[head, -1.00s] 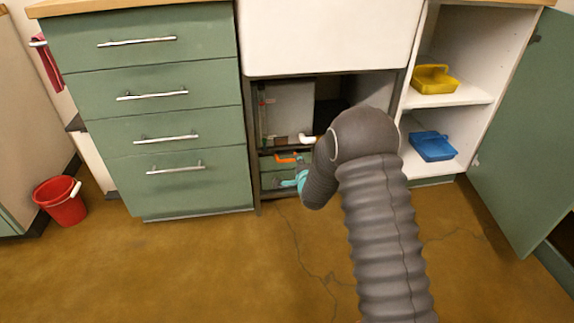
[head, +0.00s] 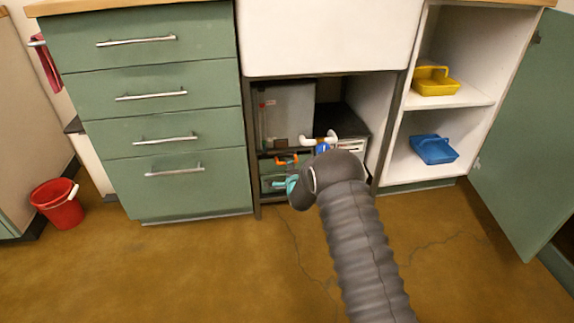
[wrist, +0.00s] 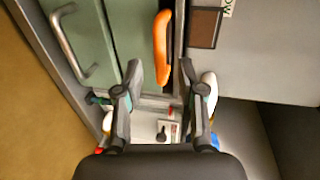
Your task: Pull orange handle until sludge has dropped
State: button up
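The orange handle (head: 287,161) sits low in the open bay under the white sink front. In the wrist view the orange handle (wrist: 162,47) stands upright in the picture, just beyond the fingertips and between their lines. My gripper (wrist: 160,75) is open, with nothing between its fingers. In the head view my gripper (head: 288,185) is low in the bay, just below the orange handle, partly hidden by my wrist. A grey tank (head: 288,112) stands above the handle. I see no sludge.
A white pipe-like handle (head: 320,138) with a blue part is right of the orange one. A green panel with a metal handle (wrist: 70,45) lies left in the wrist view. A bay side wall is close on the right. The floor in front is clear.

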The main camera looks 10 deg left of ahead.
jog(key=shift+x, duration=2.3)
grip_shut()
